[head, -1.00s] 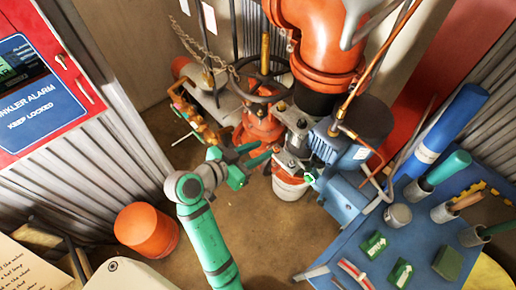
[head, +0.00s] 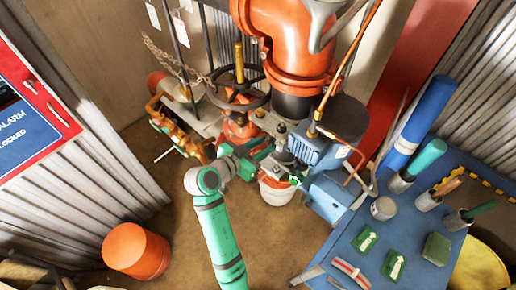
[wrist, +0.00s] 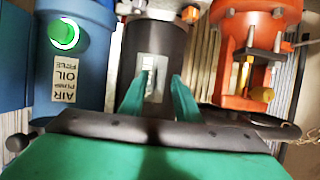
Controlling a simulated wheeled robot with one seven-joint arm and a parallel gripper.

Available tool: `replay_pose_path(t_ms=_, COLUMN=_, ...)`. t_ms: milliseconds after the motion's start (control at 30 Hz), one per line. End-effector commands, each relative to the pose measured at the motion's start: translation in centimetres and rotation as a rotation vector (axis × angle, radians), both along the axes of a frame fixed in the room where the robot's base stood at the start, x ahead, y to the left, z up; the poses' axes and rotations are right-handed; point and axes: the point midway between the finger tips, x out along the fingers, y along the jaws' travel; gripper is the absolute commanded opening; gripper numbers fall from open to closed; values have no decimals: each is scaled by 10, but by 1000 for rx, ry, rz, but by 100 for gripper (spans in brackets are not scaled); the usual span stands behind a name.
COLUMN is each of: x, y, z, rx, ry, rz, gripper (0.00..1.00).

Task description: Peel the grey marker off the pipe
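My gripper (wrist: 160,82) is open in the wrist view, its two green fingers apart in front of a dark grey pipe (wrist: 153,40). A pale grey rectangular patch (wrist: 155,84), perhaps the grey marker, shows on the pipe between the fingers. Whether the fingers touch it I cannot tell. In the head view my green arm reaches to the pump and valve assembly; my gripper there is partly lost among the machinery. The dark pipe (head: 291,106) shows below the orange elbow. The grey marker cannot be made out in the head view.
The blue pump (head: 309,150) stands right of my gripper, with a black handwheel (head: 240,97) and orange valve at its left. A blue table (head: 340,245) at right holds green arrow markers (head: 394,265) and a red-white strip (head: 350,272). An orange bucket (head: 135,250) stands on the floor at left.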

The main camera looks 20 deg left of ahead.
Motion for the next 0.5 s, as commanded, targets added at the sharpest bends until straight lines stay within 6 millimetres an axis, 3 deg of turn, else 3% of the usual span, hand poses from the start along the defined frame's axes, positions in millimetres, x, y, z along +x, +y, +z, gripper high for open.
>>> replay_pose_path(t_ms=300, x=2, y=-1, z=-1, rx=0, ry=0, rz=0, gripper=30)
replay_pose_path(t_ms=433, x=2, y=-1, z=-1, rx=0, ry=0, rz=0, gripper=1)
replay_pose_path(t_ms=500, x=2, y=-1, z=-1, rx=0, ry=0, rz=0, gripper=0)
